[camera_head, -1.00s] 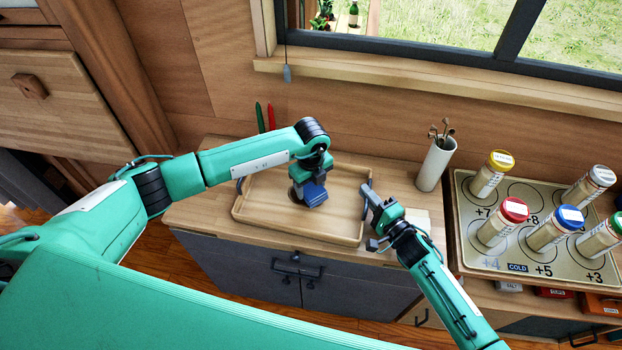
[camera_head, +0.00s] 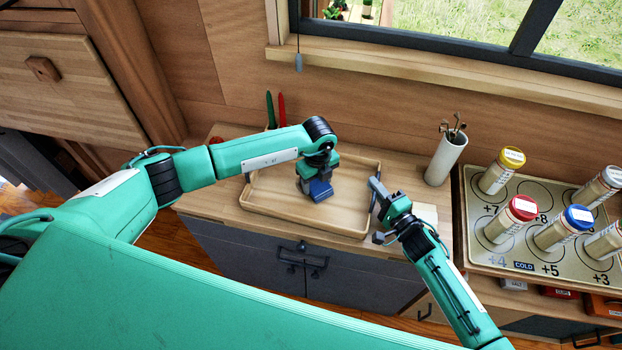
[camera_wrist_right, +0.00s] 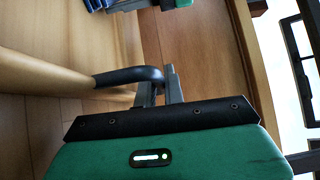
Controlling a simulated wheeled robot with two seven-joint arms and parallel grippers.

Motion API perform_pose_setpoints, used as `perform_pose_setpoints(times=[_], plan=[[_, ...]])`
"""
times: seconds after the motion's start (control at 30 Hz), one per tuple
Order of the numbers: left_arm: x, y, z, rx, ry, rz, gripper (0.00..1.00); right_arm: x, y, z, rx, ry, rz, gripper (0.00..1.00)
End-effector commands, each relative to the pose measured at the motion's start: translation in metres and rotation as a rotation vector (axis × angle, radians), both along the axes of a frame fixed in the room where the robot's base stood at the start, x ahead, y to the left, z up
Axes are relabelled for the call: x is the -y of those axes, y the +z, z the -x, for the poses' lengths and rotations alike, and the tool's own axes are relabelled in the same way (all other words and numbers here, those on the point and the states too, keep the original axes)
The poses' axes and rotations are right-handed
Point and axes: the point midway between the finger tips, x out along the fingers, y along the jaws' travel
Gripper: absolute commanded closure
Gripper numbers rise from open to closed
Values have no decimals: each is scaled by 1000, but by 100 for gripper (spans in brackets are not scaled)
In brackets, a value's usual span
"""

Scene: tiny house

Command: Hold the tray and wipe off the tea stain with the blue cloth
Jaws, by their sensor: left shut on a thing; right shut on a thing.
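The wooden tray (camera_head: 290,219) lies on the counter, with dark handles at its sides. My left gripper (camera_head: 316,180) reaches into the tray from above, shut on the blue cloth (camera_head: 321,191). The cloth is down at the tray floor, near its middle. My right gripper (camera_head: 375,192) is shut on the tray's right handle. The right wrist view shows its fingers (camera_wrist_right: 168,88) at the black handle (camera_wrist_right: 130,75), beside the pale tray rim (camera_wrist_right: 45,72). I cannot make out a tea stain; the left gripper and cloth cover part of the floor.
A white cup with sticks (camera_head: 446,158) stands right of the tray. Further right is a board (camera_head: 478,255) with several colored-cap jars. A red and a green pointed object (camera_head: 276,110) stand behind the tray. A pale sheet (camera_head: 424,213) lies beside my right gripper.

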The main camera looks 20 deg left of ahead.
Motion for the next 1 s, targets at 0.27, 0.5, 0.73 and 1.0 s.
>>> perform_pose_setpoints(times=[0.27, 0.5, 0.73, 1.0], plan=[[5, 27, 0, 1, -1, -2, 64, 0, -2, 0, -3, -1, 1, 100], [6, 48, 0, 1, 0, -1, 64, 0, -1, 0, -3, -1, 1, 100], [5, 69, 0, 2, -1, -1, 64, 0, -1, 0, -3, -1, 1, 100], [5, 81, 0, 0, 0, -1, 64, 1, -1, 0, -2, -1, 1, 100]])
